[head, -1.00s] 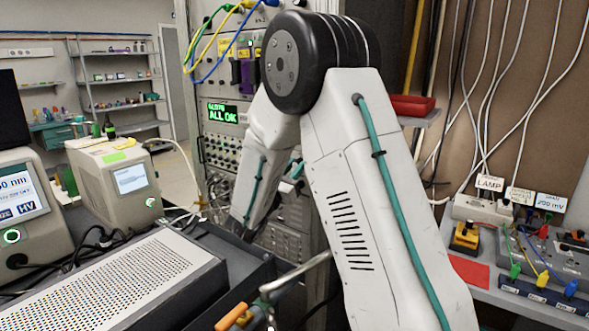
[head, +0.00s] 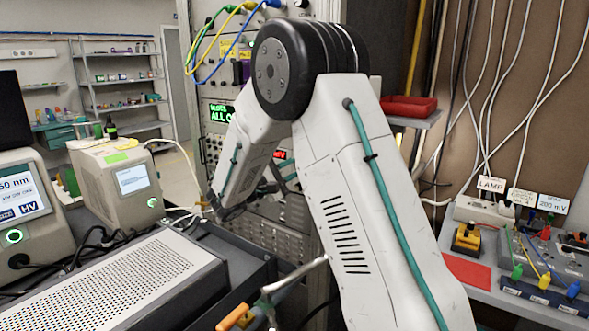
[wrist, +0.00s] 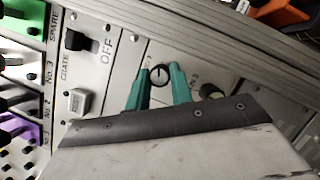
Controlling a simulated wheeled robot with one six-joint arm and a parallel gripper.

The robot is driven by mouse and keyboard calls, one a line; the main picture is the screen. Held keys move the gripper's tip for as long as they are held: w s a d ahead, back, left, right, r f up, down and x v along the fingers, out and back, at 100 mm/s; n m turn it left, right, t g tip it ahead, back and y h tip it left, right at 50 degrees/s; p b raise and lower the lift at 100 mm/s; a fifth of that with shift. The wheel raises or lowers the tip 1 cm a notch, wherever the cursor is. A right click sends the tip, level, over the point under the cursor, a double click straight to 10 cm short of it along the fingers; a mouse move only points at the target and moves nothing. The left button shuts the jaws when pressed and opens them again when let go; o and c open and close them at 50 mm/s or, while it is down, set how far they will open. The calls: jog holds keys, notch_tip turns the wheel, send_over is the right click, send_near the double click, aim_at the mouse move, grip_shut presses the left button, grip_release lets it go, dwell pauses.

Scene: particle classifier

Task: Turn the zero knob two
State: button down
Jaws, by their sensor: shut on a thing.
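In the wrist view my gripper (wrist: 160,84) has its two teal fingers on either side of a round black knob (wrist: 161,73) with a pale pointer mark, and is shut on it. The label beside this knob is mostly hidden by a finger. In the head view my forearm reaches to the instrument rack (head: 222,90); the knobs cannot be made out there.
In the wrist view a GATE switch (wrist: 80,41) marked OFF and a square button (wrist: 79,102) sit left of the fingers. Green and purple modules line the left edge. A grey rail (wrist: 200,38) crosses above the knobs. In the head view cables (head: 207,50) hang at the rack's top.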

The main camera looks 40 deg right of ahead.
jog(key=m+y, duration=0.1)
jog(key=m, duration=0.2)
jog(key=m+g+y, duration=0.1)
jog(key=m, duration=0.2)
jog(key=shift+r+m, duration=0.15)
jog(key=shift+m, duration=0.25)
jog(key=shift+y, duration=0.3)
jog(key=c, duration=1.5)
grip_release()
jog(key=shift+a, duration=0.15)
jog(key=a, duration=0.7)
jog(key=shift+w+a, duration=0.2)
jog(key=shift+a, duration=0.1)
